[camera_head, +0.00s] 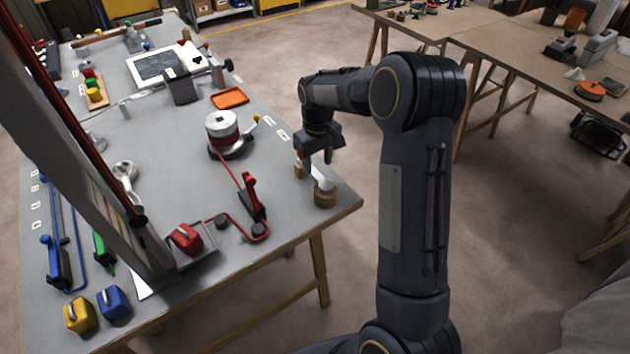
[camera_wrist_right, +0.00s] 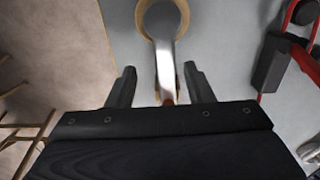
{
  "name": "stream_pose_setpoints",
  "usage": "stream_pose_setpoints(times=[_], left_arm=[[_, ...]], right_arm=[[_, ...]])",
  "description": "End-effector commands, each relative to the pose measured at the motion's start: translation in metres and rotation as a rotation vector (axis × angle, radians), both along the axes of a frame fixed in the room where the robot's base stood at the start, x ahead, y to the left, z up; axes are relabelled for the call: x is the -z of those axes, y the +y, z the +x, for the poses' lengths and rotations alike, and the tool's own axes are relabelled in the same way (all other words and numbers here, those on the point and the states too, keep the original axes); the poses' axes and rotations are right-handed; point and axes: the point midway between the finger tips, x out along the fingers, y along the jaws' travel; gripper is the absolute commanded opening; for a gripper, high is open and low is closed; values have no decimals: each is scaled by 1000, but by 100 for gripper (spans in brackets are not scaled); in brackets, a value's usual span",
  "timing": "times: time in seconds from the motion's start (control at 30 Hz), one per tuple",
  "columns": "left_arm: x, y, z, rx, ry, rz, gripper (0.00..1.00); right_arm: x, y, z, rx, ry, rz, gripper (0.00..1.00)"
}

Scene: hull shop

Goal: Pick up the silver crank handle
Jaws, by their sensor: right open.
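The silver crank handle (camera_head: 318,173) lies near the right edge of the grey workbench (camera_head: 282,215), with a round wooden piece (camera_head: 325,195) at its near end. In the right wrist view the silver crank handle (camera_wrist_right: 164,58) runs from a round end with a tan rim down between my fingers. My right gripper (camera_head: 317,154) is open above the handle, and in the right wrist view the open right gripper (camera_wrist_right: 159,72) has one finger on each side of it, with visible gaps. Part of the handle is hidden by the gripper. My left gripper is not in view.
A red lever (camera_head: 252,198) and a silver-topped reel (camera_head: 223,130) stand left of the handle. Open floor lies right of the bench, before another table (camera_head: 510,60).

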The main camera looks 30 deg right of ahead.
Motion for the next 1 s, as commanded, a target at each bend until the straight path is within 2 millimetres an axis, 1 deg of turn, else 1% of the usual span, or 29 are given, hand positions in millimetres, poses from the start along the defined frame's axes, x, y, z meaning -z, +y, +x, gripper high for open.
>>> stream_pose_setpoints(times=[0.2,0.3,0.4,0.6,0.63,0.9,1.0], left_arm=[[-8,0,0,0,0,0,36],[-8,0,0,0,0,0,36],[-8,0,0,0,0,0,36],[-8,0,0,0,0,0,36],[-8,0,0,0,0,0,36],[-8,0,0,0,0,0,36],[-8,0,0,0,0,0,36]], right_arm=[[30,8,-4,0,4,2,47],[43,7,-3,1,2,1,47],[50,7,-3,1,1,1,47],[51,7,-3,1,-1,1,47],[51,7,-3,1,-1,1,46],[50,7,-3,1,-1,1,11],[50,7,-3,1,-1,1,0]])
